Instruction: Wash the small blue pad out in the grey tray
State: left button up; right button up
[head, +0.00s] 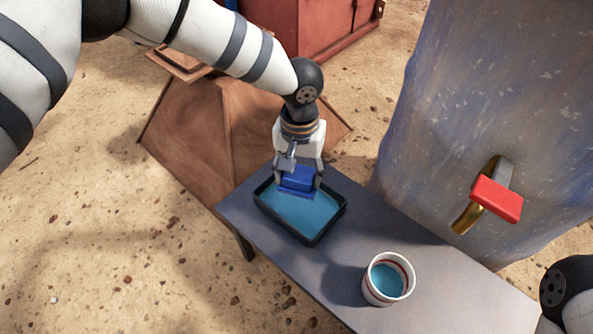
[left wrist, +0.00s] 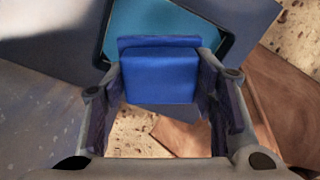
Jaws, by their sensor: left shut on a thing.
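The small blue pad (head: 297,180) is in my left gripper (head: 298,184), which is shut on it. The pad is over the back part of the grey tray (head: 264,216), and its lower edge looks at or just above the blue liquid in the tray; I cannot tell whether it touches. In the left wrist view the pad (left wrist: 159,75) sits between the two fingers (left wrist: 160,90), with the tray's blue liquid (left wrist: 165,25) behind it. My right gripper is not in view; only a bit of my right arm shows at the lower right.
A white cup (head: 366,292) with blue liquid stands on the grey bench (head: 441,283) in front of the tray. A large worn metal body (head: 470,110) with a red-topped brass handle (head: 497,199) rises at the right. A wooden crate (head: 190,135) stands behind the bench.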

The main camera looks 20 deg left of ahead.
pick_arm(q)
jog(key=shift+w+a+f, duration=0.15)
jog(key=shift+w+f, duration=0.15)
jog(key=shift+w, duration=0.3)
jog(key=shift+s+f+b, duration=0.2)
jog(key=shift+f+b, duration=0.2)
notch_tip(320, 180, down, 9)
jog(key=b, duration=0.5)
jog(key=shift+r, duration=0.1)
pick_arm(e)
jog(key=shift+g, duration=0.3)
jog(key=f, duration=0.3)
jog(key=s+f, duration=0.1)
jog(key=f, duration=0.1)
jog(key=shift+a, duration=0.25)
